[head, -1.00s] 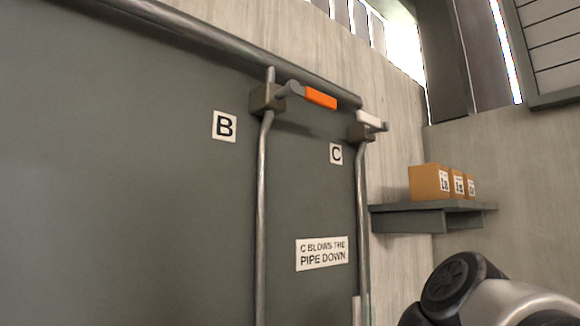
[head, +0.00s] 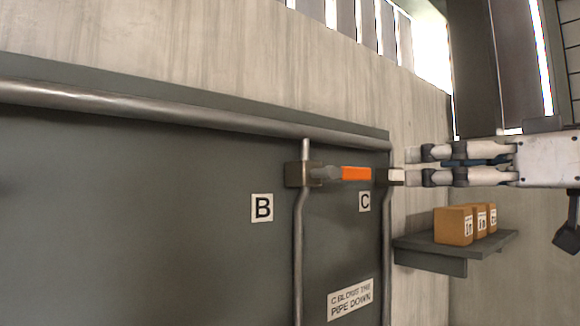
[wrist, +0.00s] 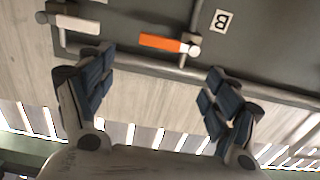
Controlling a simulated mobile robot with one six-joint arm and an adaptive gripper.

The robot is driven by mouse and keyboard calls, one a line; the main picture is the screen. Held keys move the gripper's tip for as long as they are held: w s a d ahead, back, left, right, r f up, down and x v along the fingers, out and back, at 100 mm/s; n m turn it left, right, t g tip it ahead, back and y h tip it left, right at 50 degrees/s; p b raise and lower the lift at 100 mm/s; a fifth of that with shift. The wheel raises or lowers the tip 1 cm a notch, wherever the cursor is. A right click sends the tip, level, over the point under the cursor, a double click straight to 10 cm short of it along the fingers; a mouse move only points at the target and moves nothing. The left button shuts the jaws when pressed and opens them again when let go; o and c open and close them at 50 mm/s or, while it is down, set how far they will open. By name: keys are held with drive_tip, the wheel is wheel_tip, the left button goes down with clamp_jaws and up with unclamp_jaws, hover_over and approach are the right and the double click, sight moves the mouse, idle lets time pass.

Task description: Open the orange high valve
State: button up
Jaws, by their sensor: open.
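The orange valve handle (head: 356,173) lies level, pointing right from its valve body (head: 303,174) on the pipe beside label B. It also shows in the wrist view (wrist: 162,43), between and beyond my fingers. My gripper (head: 408,166) is open and comes in from the right, its fingers pointing left at about the handle's height. In the wrist view my gripper's blue-padded fingers (wrist: 155,88) are spread wide with nothing between them. In the head view the fingertips are to the right of the orange handle, apart from it.
A white valve handle (head: 397,177) by label C (head: 364,201) is close to my lower finger in the head view; contact is unclear. A thick horizontal pipe (head: 200,115) runs along the panel top. A shelf (head: 430,254) with orange boxes (head: 453,226) is below my gripper.

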sight(359, 173)
drive_tip(key=p+x, duration=0.3)
drive_tip(key=x, duration=1.1)
drive_tip(key=shift+p, duration=0.35)
drive_tip(key=c, duration=1.5)
drive_tip(key=shift+f, duration=0.1)
drive_tip(key=shift+s+a+f+m+b, duration=0.7)
drive_tip(key=shift+f+m+b, duration=0.5)
drive_tip(key=shift+m, duration=1.8)
drive_tip(key=shift+s+a+f+m+b, duration=0.5)
drive_tip(key=shift+a+f+m+b, duration=0.65)
drive_tip(key=shift+m, duration=1.85)
drive_tip(key=shift+s+a+f+m+b, duration=0.75)
drive_tip(key=shift+m+b, duration=0.75)
drive_tip(key=shift+m, duration=1.5)
drive_tip(key=shift+w+d+f, duration=0.1)
drive_tip(key=shift+w, duration=0.05)
